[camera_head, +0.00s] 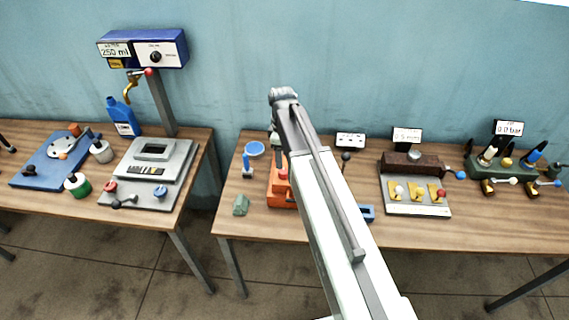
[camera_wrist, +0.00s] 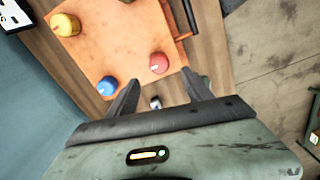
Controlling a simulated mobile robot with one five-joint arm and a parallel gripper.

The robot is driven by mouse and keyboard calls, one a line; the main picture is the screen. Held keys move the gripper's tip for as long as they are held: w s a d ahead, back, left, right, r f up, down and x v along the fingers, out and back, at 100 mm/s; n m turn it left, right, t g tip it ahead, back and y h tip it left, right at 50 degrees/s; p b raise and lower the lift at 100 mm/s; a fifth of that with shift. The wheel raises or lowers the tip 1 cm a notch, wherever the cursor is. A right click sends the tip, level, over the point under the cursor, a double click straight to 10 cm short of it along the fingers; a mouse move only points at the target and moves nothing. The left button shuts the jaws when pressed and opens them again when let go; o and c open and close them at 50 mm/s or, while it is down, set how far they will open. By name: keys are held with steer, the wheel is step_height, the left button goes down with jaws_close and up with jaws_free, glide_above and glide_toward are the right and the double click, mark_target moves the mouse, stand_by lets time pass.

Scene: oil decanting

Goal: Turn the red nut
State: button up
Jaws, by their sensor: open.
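The red nut (camera_wrist: 159,62) sits on an orange plate (camera_wrist: 110,35) in the wrist view, with a blue nut (camera_wrist: 108,86) and a yellow nut (camera_wrist: 65,25) on the same plate. My gripper (camera_wrist: 160,77) is open. Its two dark fingers point toward the plate, with the red nut just ahead of the gap between them, and nothing is gripped. A small silver-and-dark part (camera_wrist: 155,102) shows between the fingers. In the head view the orange device (camera_head: 280,195) stands on the right table, partly hidden by my arm.
A dark rod (camera_wrist: 183,37) sticks out beside the plate's edge. A valve unit (camera_head: 415,190) stands farther right.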

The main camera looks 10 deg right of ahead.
mark_target(283, 170)
steer(key=f+b, duration=0.8)
steer(key=shift+d, duration=0.2)
steer(key=shift+r, duration=0.15)
steer(key=shift+s, duration=0.1)
jaws_close()
